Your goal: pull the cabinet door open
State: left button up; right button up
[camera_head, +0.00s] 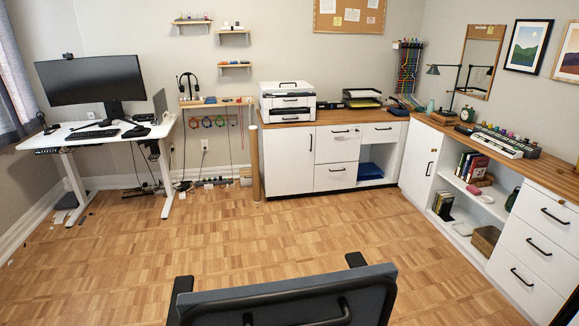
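The white cabinet run stands along the back wall under a wooden top. Its left cabinet door (286,161) is closed, with a black vertical handle (311,142) near its right edge. A second white cabinet door (417,158) is at the corner, also closed, with a black vertical handle (429,168). I cannot tell which door is the task's. Neither of my grippers shows in this view.
A dark chair back (290,300) with armrests fills the bottom middle. The wooden floor (240,235) between it and the cabinets is clear. A standing desk (95,134) is at left, a wooden post (255,163) left of the cabinets, white drawers (540,235) at right.

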aim_at(288, 152)
jog(key=l, duration=1.7)
jog(key=i+l, duration=0.35)
jog(key=l, duration=0.2)
jog(key=i+l, duration=0.35)
jog(key=l, duration=0.2)
jog(key=i+l+z, duration=0.1)
jog(key=i+l, duration=0.2)
jog(key=l, duration=0.25)
jog(key=i+l+z, duration=0.1)
jog(key=i, duration=1.95)
